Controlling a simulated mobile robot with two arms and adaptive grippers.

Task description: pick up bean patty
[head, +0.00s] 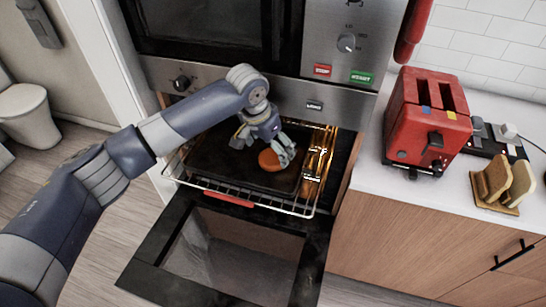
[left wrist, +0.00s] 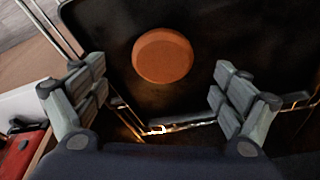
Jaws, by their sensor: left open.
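The bean patty (head: 270,160) is a round orange-brown disc on the dark baking tray (head: 215,165), which sits on the pulled-out oven rack. My left gripper (head: 264,147) reaches into the oven opening, just above and beside the patty, and partly covers it in the head view. In the left wrist view the patty (left wrist: 162,55) lies flat on the tray, beyond and roughly between the two spread fingers (left wrist: 155,95). Nothing is between the fingers, and I see no contact with the patty. My right gripper is in neither view.
The oven door (head: 235,250) hangs open below the wire rack (head: 310,205). The oven's control panel (head: 345,45) is above. A red toaster (head: 427,115) and a wooden holder with bread slices (head: 497,185) stand on the white counter at right.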

